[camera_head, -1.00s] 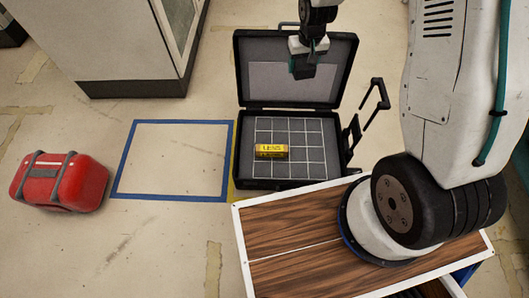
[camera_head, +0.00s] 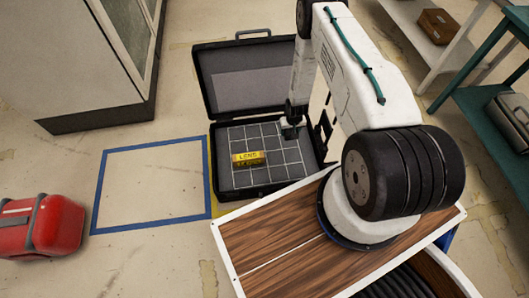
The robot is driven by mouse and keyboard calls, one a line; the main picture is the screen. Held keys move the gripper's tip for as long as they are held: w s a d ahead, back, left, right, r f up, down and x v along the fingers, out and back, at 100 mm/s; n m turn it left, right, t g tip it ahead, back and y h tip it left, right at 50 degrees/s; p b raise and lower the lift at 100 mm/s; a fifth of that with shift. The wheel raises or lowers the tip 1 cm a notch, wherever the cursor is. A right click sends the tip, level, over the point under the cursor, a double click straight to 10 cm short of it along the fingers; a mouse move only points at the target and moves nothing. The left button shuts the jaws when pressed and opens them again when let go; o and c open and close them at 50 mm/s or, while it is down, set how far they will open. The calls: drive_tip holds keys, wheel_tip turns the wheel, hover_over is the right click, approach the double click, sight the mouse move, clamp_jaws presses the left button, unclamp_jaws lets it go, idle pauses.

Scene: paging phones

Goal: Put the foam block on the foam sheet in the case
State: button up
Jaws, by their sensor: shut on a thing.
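The open black case (camera_head: 262,188) lies on the floor with its lid raised at the back. A grey foam sheet with white grid lines (camera_head: 290,170) fills its base. My gripper (camera_head: 289,129) is low over the back right part of the sheet, shut on a small dark grey block, which I take to be the foam block (camera_head: 288,134). The block is mostly hidden by the gripper and blends with the sheet. I cannot tell whether it touches the sheet.
A yellow box marked LENS (camera_head: 248,159) lies on the sheet, left of my gripper. A blue taped square (camera_head: 153,146) is empty. A red bag (camera_head: 42,226) lies at left. A white cabinet (camera_head: 70,60) stands behind; shelves (camera_head: 440,50) stand at right.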

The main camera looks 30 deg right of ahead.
hover_over(292, 155)
wheel_tip(292, 155, down, 6)
wheel_tip(292, 155, down, 5)
drive_tip(key=shift+s+a+f, duration=0.1)
drive_tip(key=shift+s+f, duration=0.05)
drive_tip(key=shift+f, duration=2.4)
drive_tip(key=o, duration=1)
drive_tip(key=shift+f, duration=0.15)
drive_tip(key=shift+o, duration=0.2)
